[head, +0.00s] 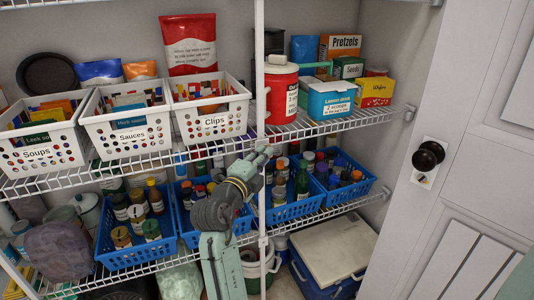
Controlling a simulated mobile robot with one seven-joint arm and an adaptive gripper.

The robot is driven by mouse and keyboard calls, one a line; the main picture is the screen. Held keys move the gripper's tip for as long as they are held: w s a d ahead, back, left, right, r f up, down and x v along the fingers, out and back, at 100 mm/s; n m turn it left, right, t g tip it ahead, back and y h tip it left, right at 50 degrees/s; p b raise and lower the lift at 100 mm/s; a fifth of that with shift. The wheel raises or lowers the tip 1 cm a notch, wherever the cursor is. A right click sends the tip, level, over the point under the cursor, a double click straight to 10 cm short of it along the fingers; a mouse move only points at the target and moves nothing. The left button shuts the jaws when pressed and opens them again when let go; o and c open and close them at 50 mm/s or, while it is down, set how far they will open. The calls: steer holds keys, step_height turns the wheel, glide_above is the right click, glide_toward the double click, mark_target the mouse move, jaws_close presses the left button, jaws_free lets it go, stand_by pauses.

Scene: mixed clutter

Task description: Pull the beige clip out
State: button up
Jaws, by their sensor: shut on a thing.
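My gripper (265,153) is in the middle of the head view, at the front of the shelving beside the white upright post. It points up and to the right, just below the front edge of the upper wire shelf. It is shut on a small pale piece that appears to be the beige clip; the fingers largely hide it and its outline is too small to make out. I cannot tell how the clip sits against the post or shelf.
White baskets, one labelled Clips (211,105), stand on the upper shelf (335,125) with a red bucket (281,92) and a blue box (331,99). Blue baskets of bottles (343,193) fill the lower shelf. A white door (462,170) is at right.

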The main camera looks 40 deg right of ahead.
jaws_close()
steer(key=shift+s+a+b, duration=0.15)
steer(key=shift+s+a, duration=0.05)
steer(key=shift+s, duration=0.55)
steer(key=shift+s+a+b, duration=0.15)
steer(key=shift+s, duration=0.6)
steer(key=shift+s+a+b, duration=0.15)
steer(key=shift+s+a, duration=0.05)
steer(key=shift+s, duration=0.55)
